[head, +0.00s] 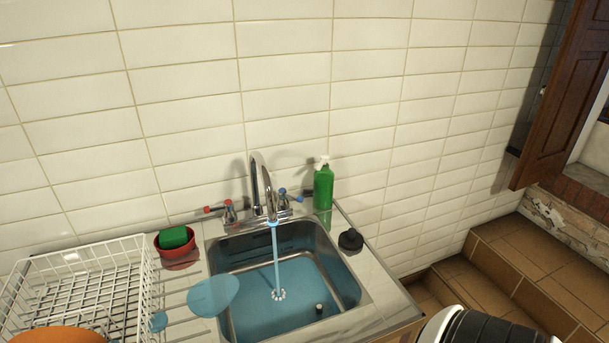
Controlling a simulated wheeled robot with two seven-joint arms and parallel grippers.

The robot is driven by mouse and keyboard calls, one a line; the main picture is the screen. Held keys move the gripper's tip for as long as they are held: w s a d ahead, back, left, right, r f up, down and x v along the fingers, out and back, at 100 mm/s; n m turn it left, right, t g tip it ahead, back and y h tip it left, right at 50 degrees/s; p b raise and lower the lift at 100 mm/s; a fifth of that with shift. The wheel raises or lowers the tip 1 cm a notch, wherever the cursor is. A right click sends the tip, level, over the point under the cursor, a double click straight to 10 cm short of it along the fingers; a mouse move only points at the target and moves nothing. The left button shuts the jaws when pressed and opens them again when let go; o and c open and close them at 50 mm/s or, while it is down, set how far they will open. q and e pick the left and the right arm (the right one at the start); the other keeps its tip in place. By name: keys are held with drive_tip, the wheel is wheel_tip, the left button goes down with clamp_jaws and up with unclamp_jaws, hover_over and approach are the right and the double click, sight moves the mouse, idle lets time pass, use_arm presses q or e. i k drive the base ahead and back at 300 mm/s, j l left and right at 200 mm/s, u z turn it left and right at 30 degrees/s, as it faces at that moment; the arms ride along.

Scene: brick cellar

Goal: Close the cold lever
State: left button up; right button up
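The cold lever (291,196), marked blue, sits on the right side of the chrome faucet (258,180) and points out to the right. The hot lever (220,209), marked red, is on the left side. A stream of blue water (276,260) runs from the spout into the metal sink (352,298). Blue water (290,305) covers the sink bottom. Neither of my grippers shows in the head view, so their places relative to the lever cannot be seen.
A green soap bottle (323,187) stands right of the cold lever. A black stopper-like object (350,240) lies at the sink's right edge. A red bowl with a green sponge (174,238) and a white dish rack (150,285) are left. Brown steps (530,250) are at right.

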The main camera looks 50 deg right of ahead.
sight(283, 193)
drive_tip(key=z, duration=0.95)
